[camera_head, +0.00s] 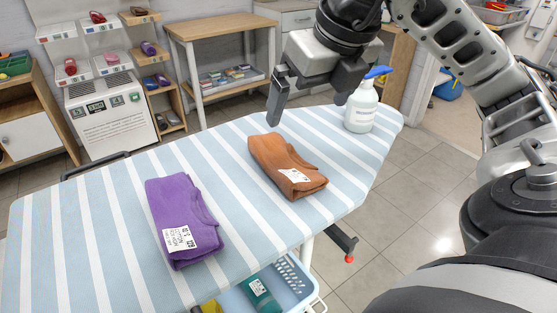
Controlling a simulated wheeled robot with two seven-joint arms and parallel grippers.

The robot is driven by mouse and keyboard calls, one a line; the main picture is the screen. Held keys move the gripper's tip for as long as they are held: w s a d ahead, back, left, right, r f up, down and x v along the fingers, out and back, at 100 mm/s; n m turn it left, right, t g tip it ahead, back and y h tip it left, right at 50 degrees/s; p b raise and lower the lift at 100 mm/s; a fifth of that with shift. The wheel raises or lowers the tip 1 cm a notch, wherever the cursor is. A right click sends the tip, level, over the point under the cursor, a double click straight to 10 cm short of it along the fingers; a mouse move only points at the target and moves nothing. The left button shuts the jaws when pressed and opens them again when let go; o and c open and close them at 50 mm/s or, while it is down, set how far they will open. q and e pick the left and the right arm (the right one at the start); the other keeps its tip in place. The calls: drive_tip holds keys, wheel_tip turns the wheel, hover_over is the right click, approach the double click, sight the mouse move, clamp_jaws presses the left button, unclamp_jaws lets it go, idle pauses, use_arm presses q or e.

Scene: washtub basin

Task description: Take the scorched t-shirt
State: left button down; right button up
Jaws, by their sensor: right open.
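Two folded shirts lie apart on a blue-and-white striped ironing board (100,245). The orange-brown one (275,158) lies right of the middle, with a small white printed tag near its front edge. The purple one (180,205) lies to the left, with a larger white tag. I cannot make out a scorch mark on either, and the tag print is too small to read. My right gripper (308,112) is open and empty above the board, its fingers pointing down, behind and slightly right of the orange-brown shirt. My left gripper is out of view.
A white spray bottle (360,108) with a blue nozzle stands at the board's far right end, close to my right gripper. A light blue basket (293,275) holding a teal item is below the front edge. Shelves with small items line the back wall.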

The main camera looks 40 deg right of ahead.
drive_tip(key=b, duration=0.2)
hover_over(289, 156)
drive_tip(key=s, duration=0.2)
wheel_tip(289, 156, down, 9)
drive_tip(key=shift+s+a+r, duration=0.1)
drive_tip(key=shift+s+a, duration=0.05)
drive_tip(key=shift+x, duration=3.05)
drive_tip(key=shift+c, duration=0.3)
drive_tip(key=c, duration=1)
